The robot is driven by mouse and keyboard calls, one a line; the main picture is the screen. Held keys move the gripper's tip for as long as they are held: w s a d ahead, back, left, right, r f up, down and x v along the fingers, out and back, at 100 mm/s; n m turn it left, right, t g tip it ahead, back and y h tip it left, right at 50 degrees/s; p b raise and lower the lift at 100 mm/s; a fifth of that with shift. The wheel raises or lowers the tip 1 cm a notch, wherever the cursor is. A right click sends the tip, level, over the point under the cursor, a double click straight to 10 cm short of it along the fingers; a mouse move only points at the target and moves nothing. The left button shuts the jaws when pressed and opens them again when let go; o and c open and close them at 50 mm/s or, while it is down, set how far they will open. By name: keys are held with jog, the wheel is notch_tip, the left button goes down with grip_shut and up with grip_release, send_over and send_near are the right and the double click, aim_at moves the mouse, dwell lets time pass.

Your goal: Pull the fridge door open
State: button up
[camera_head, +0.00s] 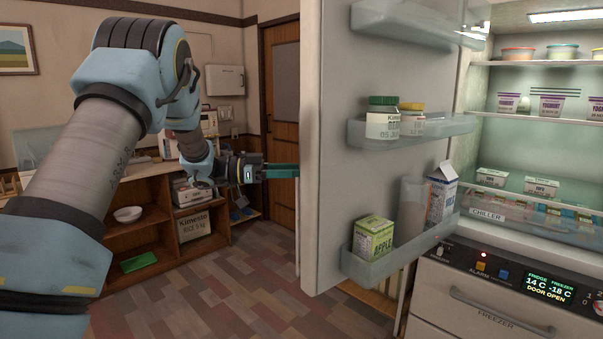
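The fridge door (340,160) stands wide open, swung out to the left, with its inner side and shelves facing me. The lit fridge compartment (535,130) shows at the right, and its display (551,287) reads "DOOR OPEN". My gripper (284,171) is at the left edge of the door, with its dark green fingers reaching to or behind that edge. The door hides the fingertips and the handle side, so I cannot tell whether the fingers are apart or hold anything.
Door shelves hold jars (383,118), a green juice box (373,237) and a milk carton (441,192). The freezer drawer (490,308) is shut below. A wooden shelf unit (160,215) stands behind my arm. The tiled floor (215,300) left of the door is clear.

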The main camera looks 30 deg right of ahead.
jog(key=b+v, duration=0.2)
jog(key=v, duration=0.7)
jog(key=shift+a, duration=0.15)
